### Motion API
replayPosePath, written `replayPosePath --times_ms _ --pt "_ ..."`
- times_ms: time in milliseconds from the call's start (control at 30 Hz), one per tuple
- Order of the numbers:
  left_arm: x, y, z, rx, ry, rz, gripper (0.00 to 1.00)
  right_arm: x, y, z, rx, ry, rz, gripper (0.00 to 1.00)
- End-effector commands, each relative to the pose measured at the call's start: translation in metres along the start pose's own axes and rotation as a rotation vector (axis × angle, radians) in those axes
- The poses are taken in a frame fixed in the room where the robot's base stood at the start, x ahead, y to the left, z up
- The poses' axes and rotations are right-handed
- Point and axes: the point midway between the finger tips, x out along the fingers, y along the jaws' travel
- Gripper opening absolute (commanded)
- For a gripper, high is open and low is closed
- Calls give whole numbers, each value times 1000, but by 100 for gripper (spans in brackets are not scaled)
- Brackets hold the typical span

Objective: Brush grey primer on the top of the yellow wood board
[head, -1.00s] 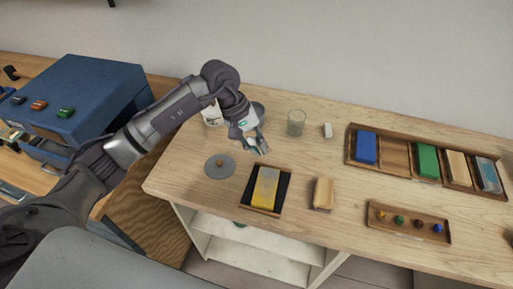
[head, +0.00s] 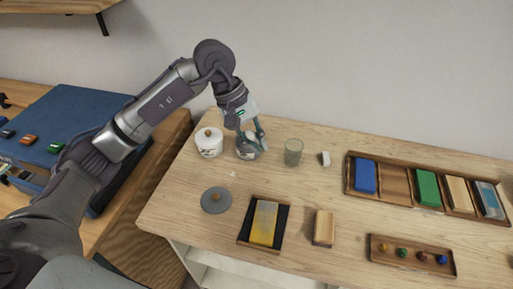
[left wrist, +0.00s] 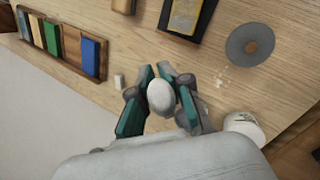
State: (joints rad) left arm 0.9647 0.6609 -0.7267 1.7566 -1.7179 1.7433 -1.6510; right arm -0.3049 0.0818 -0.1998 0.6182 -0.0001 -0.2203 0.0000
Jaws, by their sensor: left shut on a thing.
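The yellow wood board (head: 264,222) lies on a dark mat in a wooden tray (head: 243,240). Its far part looks greyish and its near end is yellow; it also shows in the left wrist view (left wrist: 186,14). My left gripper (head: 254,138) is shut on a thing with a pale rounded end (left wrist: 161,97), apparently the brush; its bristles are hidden. The gripper is over an open pot (head: 248,153) behind the board; I cannot tell how deep the held thing reaches. A grey round lid (head: 216,200) with a wooden knob lies left of the board. My right gripper is out of view.
A white lidded jar (head: 208,143) stands left of the pot, a glass (head: 293,152) right of it. A wood block (head: 324,228) lies right of the board. A rack of coloured blocks (head: 394,205) and a tray of small knobs (head: 412,267) are further right.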

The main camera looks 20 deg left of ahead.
Motion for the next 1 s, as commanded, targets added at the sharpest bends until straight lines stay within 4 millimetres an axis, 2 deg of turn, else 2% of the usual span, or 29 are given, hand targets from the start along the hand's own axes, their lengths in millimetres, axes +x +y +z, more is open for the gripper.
replayPosePath --times_ms 200,1000 --pt "-12 4 4 -2 1 1 0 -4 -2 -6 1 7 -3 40" --pt "-12 4 5 -2 1 1 0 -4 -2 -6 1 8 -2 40"
